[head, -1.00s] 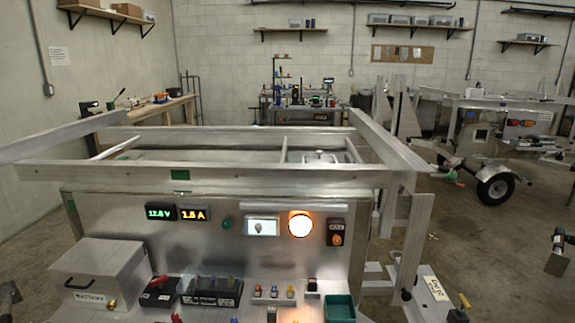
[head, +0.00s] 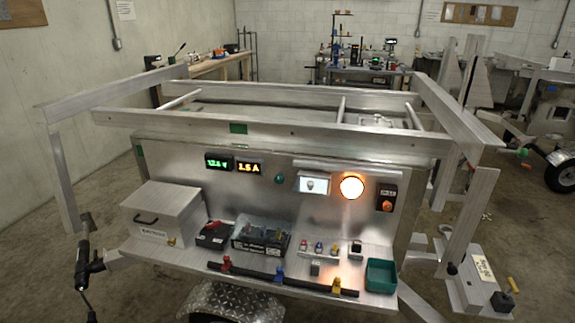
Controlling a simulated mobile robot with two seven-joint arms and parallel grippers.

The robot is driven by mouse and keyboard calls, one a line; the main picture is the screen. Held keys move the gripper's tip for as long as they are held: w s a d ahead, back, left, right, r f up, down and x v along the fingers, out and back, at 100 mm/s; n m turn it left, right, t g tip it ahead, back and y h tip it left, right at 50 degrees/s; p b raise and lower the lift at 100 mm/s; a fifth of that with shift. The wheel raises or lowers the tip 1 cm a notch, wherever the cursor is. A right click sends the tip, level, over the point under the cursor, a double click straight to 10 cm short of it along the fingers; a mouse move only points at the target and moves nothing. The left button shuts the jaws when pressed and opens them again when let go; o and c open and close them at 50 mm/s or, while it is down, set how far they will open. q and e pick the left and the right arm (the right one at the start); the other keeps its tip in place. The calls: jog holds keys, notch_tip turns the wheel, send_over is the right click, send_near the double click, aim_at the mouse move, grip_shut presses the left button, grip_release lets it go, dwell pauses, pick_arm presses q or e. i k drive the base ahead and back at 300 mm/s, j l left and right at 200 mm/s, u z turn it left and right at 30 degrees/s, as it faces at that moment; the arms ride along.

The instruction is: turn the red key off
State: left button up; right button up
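The red-orange key (head: 387,205) sits on a dark switch plate with a small label, at the right end of the trailer's metal panel (head: 270,205). Its exact turn angle is too small to read. Left of it a round lamp (head: 351,187) glows, and the green and orange displays (head: 233,164) are lit, with a lit screen between. My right gripper is out of view.
A shelf under the panel holds a metal box (head: 163,212), a black battery tray (head: 260,238), small coloured parts and a green bin (head: 381,276). A black bar with coloured clamps (head: 280,280) runs along its front. Frame rails (head: 280,138) stand above the panel.

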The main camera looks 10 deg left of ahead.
aim_at(213, 225)
jog(key=j+z, duration=0.25)
jog(key=j, duration=0.5)
jog(key=j+z, duration=0.25)
jog(key=j, duration=0.5)
